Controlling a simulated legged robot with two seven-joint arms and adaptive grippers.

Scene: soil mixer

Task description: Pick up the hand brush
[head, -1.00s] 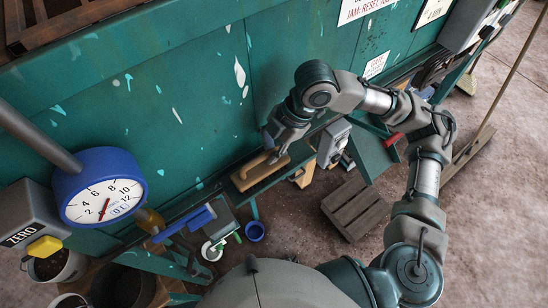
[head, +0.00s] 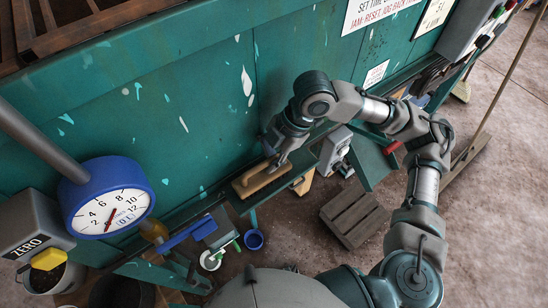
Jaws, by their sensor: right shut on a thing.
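The hand brush (head: 250,187) appears to be the tan wooden piece with a raised handle on the narrow green ledge along the machine's front. My right gripper (head: 274,162) reaches down to it from above and is shut on its handle. The fingers partly hide the handle. I cannot tell whether the brush's underside touches the ledge. My left gripper is not in view.
A blue-rimmed dial (head: 110,198) stands at the left, with a grey ZERO box (head: 32,228) beside it. A blue-handled tool (head: 188,233) lies left of the brush. A slatted wooden crate (head: 353,215) stands on the floor. The green machine wall (head: 130,110) rises behind.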

